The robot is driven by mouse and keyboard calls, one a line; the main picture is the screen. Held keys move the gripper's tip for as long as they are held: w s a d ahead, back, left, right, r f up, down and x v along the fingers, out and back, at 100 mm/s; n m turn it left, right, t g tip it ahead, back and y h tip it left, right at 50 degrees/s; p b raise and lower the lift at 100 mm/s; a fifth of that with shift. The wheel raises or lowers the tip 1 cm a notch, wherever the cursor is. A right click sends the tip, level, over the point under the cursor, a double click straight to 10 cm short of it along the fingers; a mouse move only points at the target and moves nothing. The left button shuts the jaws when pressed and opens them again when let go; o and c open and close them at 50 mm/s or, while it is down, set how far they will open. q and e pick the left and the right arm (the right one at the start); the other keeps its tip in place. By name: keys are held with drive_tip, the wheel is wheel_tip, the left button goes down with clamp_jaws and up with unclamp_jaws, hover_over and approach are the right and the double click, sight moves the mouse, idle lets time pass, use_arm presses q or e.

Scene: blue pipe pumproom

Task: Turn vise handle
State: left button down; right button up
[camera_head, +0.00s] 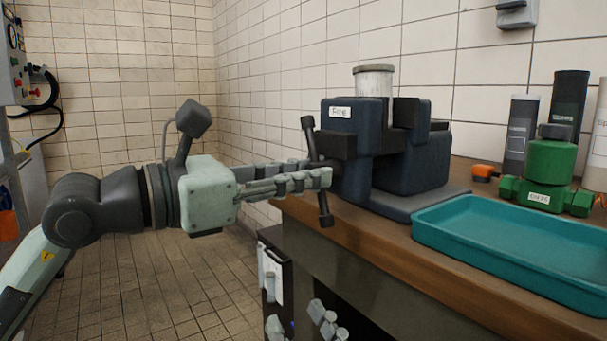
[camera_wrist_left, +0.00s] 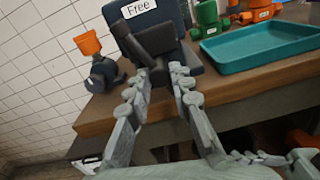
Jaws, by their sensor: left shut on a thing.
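The dark blue vise (camera_head: 415,160) stands on its base at the workbench's near corner, with a white label reading "Free" in the left wrist view (camera_wrist_left: 140,12). Its handle, a thin dark bar with a knob at each end (camera_head: 309,135), slants steeply in front of the vise. My left gripper (camera_head: 318,174) reaches in from the left and is shut on the handle around its middle; the fingers hide that part. The left wrist view shows these fingers (camera_wrist_left: 180,75) in front of the vise. My right gripper (camera_head: 300,318) shows partly at the bottom, below the bench edge, its fingers apart and apparently empty.
A teal tray (camera_head: 440,238) lies on the wooden bench (camera_head: 395,240) right of the vise. A green valve (camera_head: 546,165), an orange part (camera_head: 485,172) and dark cylinders stand behind it. A pale cylinder (camera_head: 374,80) shows behind the vise. The tiled floor (camera_head: 150,285) at left is clear.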

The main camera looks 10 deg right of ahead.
use_arm(q)
drive_tip(key=shift+s+f, duration=0.1)
drive_tip(key=shift+f, duration=0.05)
drive_tip(key=c, duration=1.8)
unclamp_jaws()
drive_tip(key=o, duration=0.5)
drive_tip(key=shift+a, duration=0.15)
drive_tip(key=shift+c, duration=0.2)
drive_tip(key=v, duration=1.2)
